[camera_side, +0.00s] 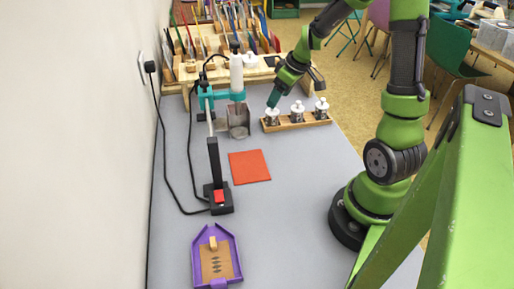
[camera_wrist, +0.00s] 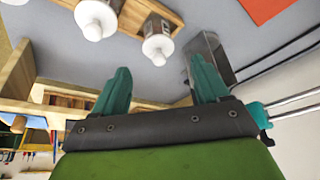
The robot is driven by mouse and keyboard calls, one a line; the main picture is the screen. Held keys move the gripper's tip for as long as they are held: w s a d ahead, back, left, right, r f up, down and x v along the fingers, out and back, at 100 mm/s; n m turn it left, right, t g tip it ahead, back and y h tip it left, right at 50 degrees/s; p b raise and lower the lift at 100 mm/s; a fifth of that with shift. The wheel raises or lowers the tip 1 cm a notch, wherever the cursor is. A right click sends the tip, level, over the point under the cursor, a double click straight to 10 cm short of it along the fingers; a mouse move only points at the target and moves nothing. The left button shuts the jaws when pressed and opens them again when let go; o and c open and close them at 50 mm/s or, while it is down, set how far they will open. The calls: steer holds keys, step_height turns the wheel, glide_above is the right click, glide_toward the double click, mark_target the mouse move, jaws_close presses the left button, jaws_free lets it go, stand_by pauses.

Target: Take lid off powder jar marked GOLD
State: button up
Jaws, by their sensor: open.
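Several metal jars with white knobbed lids stand in a wooden rack (camera_side: 290,126) in the side view: a left jar (camera_side: 272,116), a middle jar (camera_side: 297,111) and a right jar (camera_side: 321,108). No marking is readable, so I cannot tell which is GOLD. My gripper (camera_side: 273,101) is just above the left jar, with teal fingers pointing down. In the wrist view my gripper (camera_wrist: 162,80) has its fingers spread with nothing between them. The left jar's lid (camera_wrist: 157,46) lies just beyond the finger gap, and the middle jar's lid (camera_wrist: 96,18) is to its left.
A wooden tool rack (camera_side: 225,68) is behind. An orange square (camera_side: 249,167) and a purple tray (camera_side: 216,256) lie in front. The grey table (camera_side: 290,190) is clear at centre right.

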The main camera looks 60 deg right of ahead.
mark_target(272, 119)
steer(key=x, duration=0.4)
steer(key=shift+w+d+f, duration=0.1)
steer(key=shift+f, duration=0.3)
steer(key=c, duration=1.1)
